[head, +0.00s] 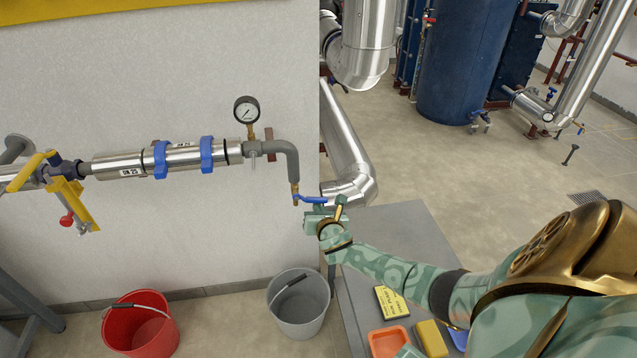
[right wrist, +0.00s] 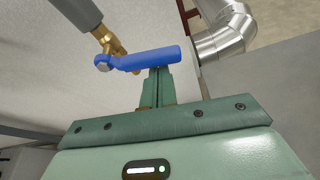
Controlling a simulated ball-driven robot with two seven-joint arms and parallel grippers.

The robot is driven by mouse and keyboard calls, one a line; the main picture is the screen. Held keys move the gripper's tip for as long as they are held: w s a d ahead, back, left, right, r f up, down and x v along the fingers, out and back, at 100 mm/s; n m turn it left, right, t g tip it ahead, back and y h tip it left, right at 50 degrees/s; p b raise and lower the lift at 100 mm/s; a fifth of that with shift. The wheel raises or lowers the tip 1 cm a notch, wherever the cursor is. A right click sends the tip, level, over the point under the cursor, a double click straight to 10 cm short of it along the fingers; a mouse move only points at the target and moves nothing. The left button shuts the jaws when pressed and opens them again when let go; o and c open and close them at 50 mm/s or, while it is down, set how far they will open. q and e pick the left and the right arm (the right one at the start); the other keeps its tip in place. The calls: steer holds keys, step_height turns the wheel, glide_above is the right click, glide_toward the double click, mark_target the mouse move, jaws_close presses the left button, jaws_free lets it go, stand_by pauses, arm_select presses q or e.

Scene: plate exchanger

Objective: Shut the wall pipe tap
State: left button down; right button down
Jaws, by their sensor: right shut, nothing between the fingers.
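The wall pipe tap is a brass valve (head: 295,190) at the down-turned end of the grey pipe. Its blue lever (head: 311,200) points right, roughly level and crosswise to the outlet. In the right wrist view the blue lever (right wrist: 150,59) crosses above my fingertips, with the brass body (right wrist: 113,43) at its left end. My right gripper (head: 318,211) is shut and empty, just below the lever. In the right wrist view its fingers (right wrist: 157,76) meet the lever's lower edge; I cannot tell if they touch it.
A grey bucket (head: 290,318) stands below the tap, a red bucket (head: 130,310) further left. A pressure gauge (head: 246,110) sits on the pipe. A grey table (head: 400,232) holds an orange tray (head: 389,341) and a yellow sponge (head: 432,338).

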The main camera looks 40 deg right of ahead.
arm_select(q)
steer(key=shift+w+r+p, duration=0.2)
steer(key=shift+r+p, duration=0.25)
steer(key=shift+r, duration=0.1)
steer(key=shift+w+r+p, duration=0.15)
steer(key=shift+r+p, duration=0.25)
steer(key=shift+r, duration=0.15)
arm_select(e)
steer(key=shift+d+r+n, duration=0.2)
steer(key=shift+r+n, duration=0.2)
steer(key=shift+r, duration=0.35)
arm_select(q)
steer(key=shift+r, duration=0.1)
